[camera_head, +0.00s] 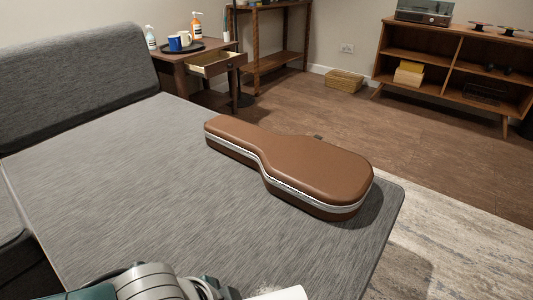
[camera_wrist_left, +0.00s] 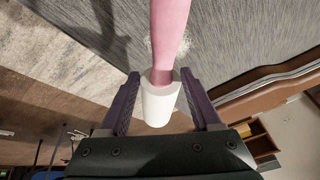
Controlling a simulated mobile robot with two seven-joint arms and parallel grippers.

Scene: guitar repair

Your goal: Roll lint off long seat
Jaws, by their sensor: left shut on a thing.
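The long seat (camera_head: 120,180) is covered in grey fabric, and it also shows in the left wrist view (camera_wrist_left: 240,40). A lint roller with a white cylinder (camera_wrist_left: 159,103) and a pink length (camera_wrist_left: 170,30) sits between the fingers of my left gripper (camera_wrist_left: 160,78), which is shut on it. In the head view, the roller's white part (camera_head: 282,294) shows at the bottom edge. Pale lint (camera_wrist_left: 183,46) lies on the fabric beside the pink part. I cannot tell whether the roller touches the seat. My right gripper is out of view.
A brown guitar case (camera_head: 310,160) lies on the right part of the seat. The seat's middle and left are clear. A side table (camera_head: 190,60) with an open drawer stands behind it. A wooden shelf (camera_head: 450,65) is at the far right, and a pale rug (camera_head: 450,240) lies beyond the seat's edge.

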